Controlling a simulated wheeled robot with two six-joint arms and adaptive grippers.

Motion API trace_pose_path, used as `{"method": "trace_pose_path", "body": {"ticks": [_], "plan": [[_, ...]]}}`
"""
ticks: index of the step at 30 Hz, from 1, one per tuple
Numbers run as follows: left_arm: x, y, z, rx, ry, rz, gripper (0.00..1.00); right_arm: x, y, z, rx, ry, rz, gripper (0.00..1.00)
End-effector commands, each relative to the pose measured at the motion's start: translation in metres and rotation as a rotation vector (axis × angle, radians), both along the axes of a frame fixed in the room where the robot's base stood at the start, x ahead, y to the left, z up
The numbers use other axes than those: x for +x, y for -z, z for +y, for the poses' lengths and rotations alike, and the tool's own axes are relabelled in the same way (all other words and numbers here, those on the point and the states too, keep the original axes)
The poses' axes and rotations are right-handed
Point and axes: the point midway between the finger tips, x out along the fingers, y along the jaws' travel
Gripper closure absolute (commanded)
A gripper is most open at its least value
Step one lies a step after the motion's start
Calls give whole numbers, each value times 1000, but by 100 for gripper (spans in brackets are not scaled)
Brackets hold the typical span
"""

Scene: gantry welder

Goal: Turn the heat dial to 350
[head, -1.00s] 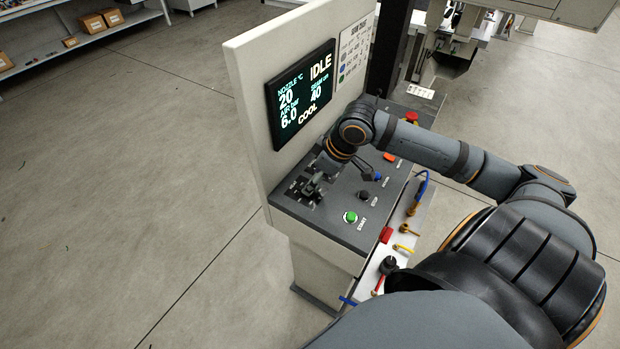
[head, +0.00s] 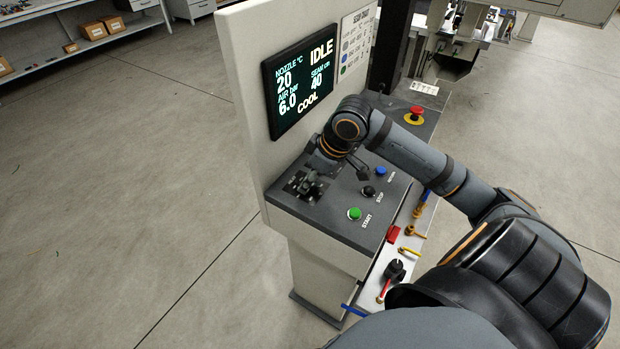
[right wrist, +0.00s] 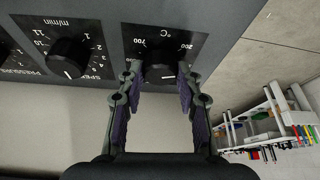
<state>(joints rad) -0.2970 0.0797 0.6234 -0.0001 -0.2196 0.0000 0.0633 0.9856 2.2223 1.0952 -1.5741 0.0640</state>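The heat dial (right wrist: 160,72) is a black round knob on a plate marked °C, with 200 and 700 readable, in the right wrist view. A white pointer mark shows on its lower edge. My right gripper (right wrist: 160,75) has one finger on each side of this dial, with the fingertips very close to its sides. I cannot tell whether they touch it. The display (head: 298,88) reads nozzle 20, IDLE and COOL. My left gripper is out of view.
The speed dial (right wrist: 68,58) sits beside the heat dial. A green start button (head: 354,213), black stop button (head: 368,191), blue button (head: 380,170) and red emergency stop (head: 414,115) line the console. Several cables and fittings lie along its right side.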

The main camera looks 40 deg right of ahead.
Motion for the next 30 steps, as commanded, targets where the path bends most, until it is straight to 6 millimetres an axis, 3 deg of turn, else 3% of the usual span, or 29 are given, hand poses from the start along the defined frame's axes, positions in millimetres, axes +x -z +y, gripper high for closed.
{"method": "trace_pose_path", "body": {"ticks": [1, 5, 17, 30], "plan": [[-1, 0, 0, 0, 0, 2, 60, 0, 0, 0, 0, 0, 0, 79], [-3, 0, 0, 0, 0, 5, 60, 0, 0, 0, 1, 0, 0, 97], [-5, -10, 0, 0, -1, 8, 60, -1, -2, 2, 4, 85, 2, 97], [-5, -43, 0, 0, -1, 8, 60, -1, -4, 5, 9, 460, 4, 97]]}}
